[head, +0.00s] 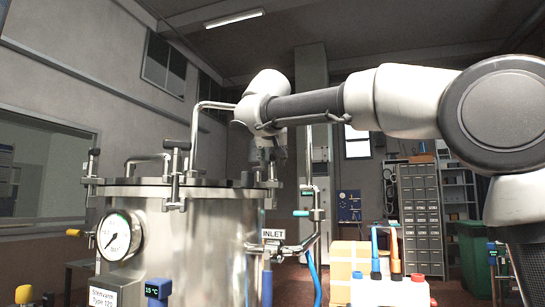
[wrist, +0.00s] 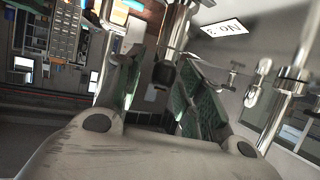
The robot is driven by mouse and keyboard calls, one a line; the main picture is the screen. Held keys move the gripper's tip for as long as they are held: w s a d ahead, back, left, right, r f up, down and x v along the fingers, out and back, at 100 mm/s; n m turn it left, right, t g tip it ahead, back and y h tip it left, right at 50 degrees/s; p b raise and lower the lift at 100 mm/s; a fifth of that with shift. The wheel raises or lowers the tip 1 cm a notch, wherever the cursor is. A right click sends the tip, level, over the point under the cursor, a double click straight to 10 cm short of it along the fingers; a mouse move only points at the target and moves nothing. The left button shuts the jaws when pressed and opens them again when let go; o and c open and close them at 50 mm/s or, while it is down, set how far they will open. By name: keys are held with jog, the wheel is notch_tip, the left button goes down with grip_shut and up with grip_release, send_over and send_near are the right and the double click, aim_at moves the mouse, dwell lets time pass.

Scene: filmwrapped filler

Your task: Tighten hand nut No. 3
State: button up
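The steel vessel (head: 190,235) has a flanged lid with several T-handled hand nuts round its rim. One hand nut (head: 176,160) stands at the front and another (head: 92,165) at the left. My gripper (head: 268,160) points down over the lid's right edge, where it hides much of the clamp there. In the wrist view a label (wrist: 222,30) reads "NO 3" upside down. My gripper's green-padded fingers (wrist: 160,100) are apart. A dark-ended metal post (wrist: 164,74), apparently hand nut No. 3, shows between and beyond the fingertips. I cannot tell whether they touch it.
A bent steel pipe (head: 195,130) rises above the lid. A pressure gauge (head: 116,236) sits on the vessel's left side. Inlet piping (head: 305,240) with valves stands close right of the vessel. A carton (head: 347,262) and coloured bottles (head: 390,290) stand further right.

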jog(key=v, duration=1.1)
jog(key=shift+s, duration=0.35)
jog(key=shift+r, duration=0.15)
jog(key=s+d+f+n+g+h, duration=0.1)
jog(key=s+d+f+g, duration=0.15)
jog(key=d+f, duration=0.8)
jog(key=s+d+f+g, duration=0.2)
jog(key=d+f+g, duration=0.1)
jog(key=d+f, duration=0.8)
jog(key=s+d+f+g, duration=0.1)
jog(key=s+d+f, duration=0.2)
jog(key=s+f, duration=0.3)
jog(key=s+d+f+g+y, duration=0.1)
jog(key=s+d+f, duration=0.3)
jog(key=s+f, duration=0.3)
jog(key=s+d+f+g+y, duration=0.1)
jog(key=s+d+f, duration=0.2)
jog(key=s+f, duration=0.3)
notch_tip(320, 180, down, 4)
jog(key=shift+s+d+f, duration=0.15)
jog(key=shift+s+d, duration=0.2)
jog(key=shift+g, duration=0.25)
